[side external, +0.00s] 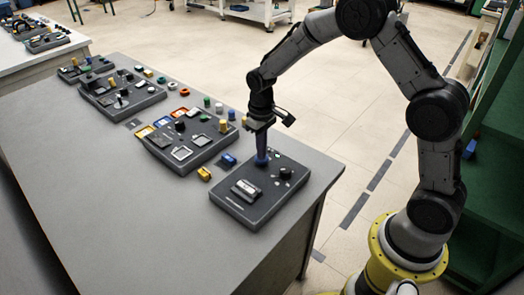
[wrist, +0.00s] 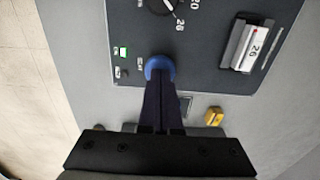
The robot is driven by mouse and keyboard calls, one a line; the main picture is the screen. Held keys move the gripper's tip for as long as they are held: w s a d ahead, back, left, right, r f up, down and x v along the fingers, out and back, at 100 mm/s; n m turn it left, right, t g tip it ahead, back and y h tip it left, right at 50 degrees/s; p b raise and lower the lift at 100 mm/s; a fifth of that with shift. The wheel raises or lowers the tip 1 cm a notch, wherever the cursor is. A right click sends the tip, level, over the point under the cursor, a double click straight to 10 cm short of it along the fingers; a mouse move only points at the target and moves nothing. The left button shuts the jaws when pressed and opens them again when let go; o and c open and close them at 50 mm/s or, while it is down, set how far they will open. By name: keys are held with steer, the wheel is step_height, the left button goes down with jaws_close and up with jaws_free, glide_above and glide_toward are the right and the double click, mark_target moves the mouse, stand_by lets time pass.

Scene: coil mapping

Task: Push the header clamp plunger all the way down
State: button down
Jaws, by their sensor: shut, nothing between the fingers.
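The header clamp plunger shows as a round blue cap (wrist: 160,66) on the dark panel (wrist: 215,82) in the wrist view. In the side view its blue (side external: 261,161) shows at the foot of my fingers on the near panel (side external: 236,206). My gripper (wrist: 160,82) is shut, with its dark fingers pointing down at the cap and hiding part of it. The fingertips are over the cap and look to be at it; I cannot tell whether they touch. How far down the plunger sits cannot be told.
A small green-lit switch (wrist: 123,52) is left of the cap. A yellow block (side external: 204,174) and a blue block (side external: 228,160) lie beside the panel. Other panels stand farther back.

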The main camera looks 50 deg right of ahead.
step_height(320, 180, up, 8)
steer(key=shift+r, duration=0.25)
stand_by(0.5)
stand_by(0.5)
